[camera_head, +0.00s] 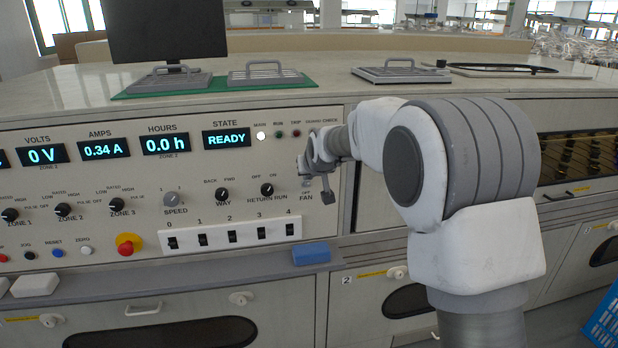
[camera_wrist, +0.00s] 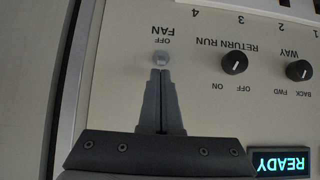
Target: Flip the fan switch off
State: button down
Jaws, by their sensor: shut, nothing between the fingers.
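The fan switch (camera_wrist: 161,58) is a small light grey toggle on the panel, with the labels OFF and FAN beside it. The wrist view shows the panel upside down. My gripper (camera_wrist: 160,72) is shut and empty, with its fingertips pointing at the switch and right at its edge in that view. I cannot tell whether they touch it. The lever's exact position is too small to tell.
The RETURN RUN knob (camera_wrist: 234,62) and the WAY knob (camera_wrist: 299,70) are near the switch. A row of numbered rocker switches (camera_head: 230,235) lies lower left in the head view. A blue block (camera_head: 311,254) sits on the ledge below. The STATE display (camera_head: 227,138) reads READY.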

jog(key=shift+s+d+f+t+b, duration=0.1)
jog(key=shift+s+f+t+b, duration=0.25)
jog(key=shift+b, duration=0.8)
jog(key=shift+f+b, duration=0.1)
jog(key=shift+b, duration=0.3)
jog(key=shift+s+d+f+b, duration=0.15)
jog(key=shift+s+f+b, duration=0.4)
jog(key=shift+f+b, duration=0.25)
jog(key=shift+r, duration=0.1)
jog(key=shift+r+p, duration=0.6)
jog(key=shift+r, duration=0.1)
jog(key=shift+s+f, duration=0.15)
